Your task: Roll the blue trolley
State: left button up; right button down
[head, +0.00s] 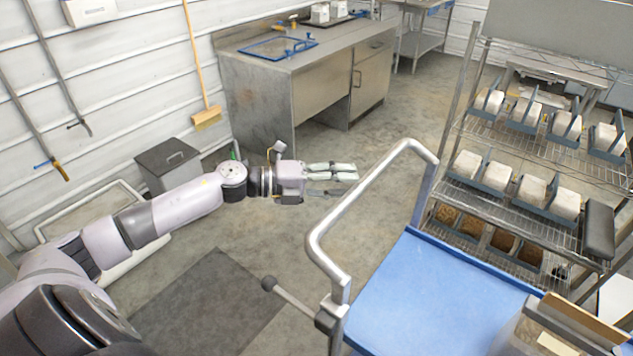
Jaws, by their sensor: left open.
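The blue trolley (426,290) stands at the lower right in the head view. It has a flat blue deck and a bent grey metal push handle (318,242) rising at its left end. A short bar with a dark round knob (268,283) sticks out from the base of the handle. My left gripper (352,172) reaches in from the left, open and empty, above the floor. In the picture it is just left of the handle's upper bend and apart from it. My right gripper is not in view.
A clear bin (525,333) sits on the deck's right end. A metal cabinet (258,100) and a grey box (168,166) stand behind. A dark mat (212,305) lies on open floor.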

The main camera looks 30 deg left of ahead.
pick_arm(q)
jog(key=v, duration=0.6)
dwell(0.6)
